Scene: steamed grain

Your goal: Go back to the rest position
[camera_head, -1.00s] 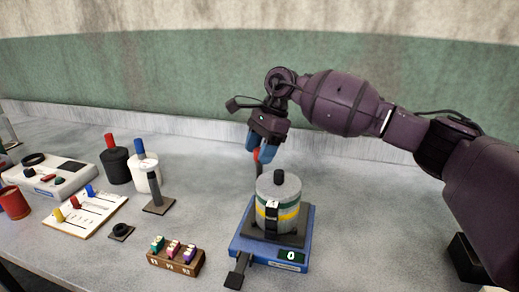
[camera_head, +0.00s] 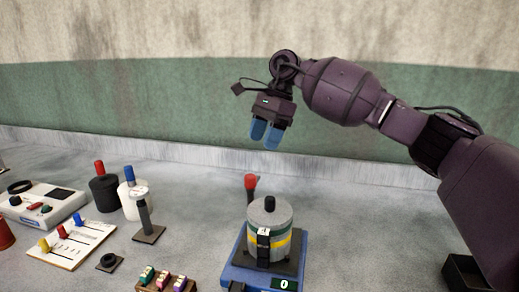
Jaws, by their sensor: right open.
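My right gripper (camera_head: 264,143) is open and empty, with its blue fingertips pointing down. It hangs above and behind the pot, in front of the green wall band. The lidded grey pot (camera_head: 270,218) with a yellow and a green band and a black knob stands on the blue scale (camera_head: 238,272). A red-topped stick (camera_head: 251,183) stands upright behind the pot, below the gripper and apart from it. My left gripper is out of view.
A black bottle (camera_head: 104,193) and a white bottle (camera_head: 131,202) stand at left, near a slider board (camera_head: 72,246) and a white device (camera_head: 40,207). A small rack (camera_head: 166,284) sits at the bottom edge. The table right of the scale is mostly clear.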

